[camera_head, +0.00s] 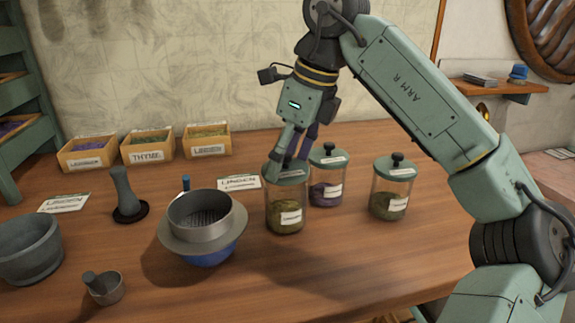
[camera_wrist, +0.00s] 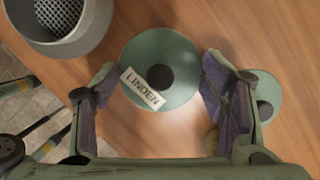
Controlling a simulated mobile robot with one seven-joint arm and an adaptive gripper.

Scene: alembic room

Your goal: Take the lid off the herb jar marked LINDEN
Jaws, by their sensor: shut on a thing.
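The jar marked LINDEN (camera_head: 286,208) is clear glass with green-brown herb inside and stands upright on the wooden table. Its round green lid (camera_head: 287,178) is at the jar's mouth; I see no clear gap between them. In the wrist view the lid (camera_wrist: 166,45) has a dark knob and a LINDEN tag. My gripper (camera_head: 289,164) points down from above, its fingers at opposite sides of the lid, shut on it. In the wrist view my gripper's purple-padded fingers (camera_wrist: 160,82) flank the lid. The far finger's contact is partly hidden.
A jar with purple contents (camera_head: 326,190) stands close behind on the right, another lidded jar (camera_head: 391,190) farther right. A metal sieve over a blue bowl (camera_head: 203,222) is close on the left. Herb boxes (camera_head: 148,148) line the back. The front right table is clear.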

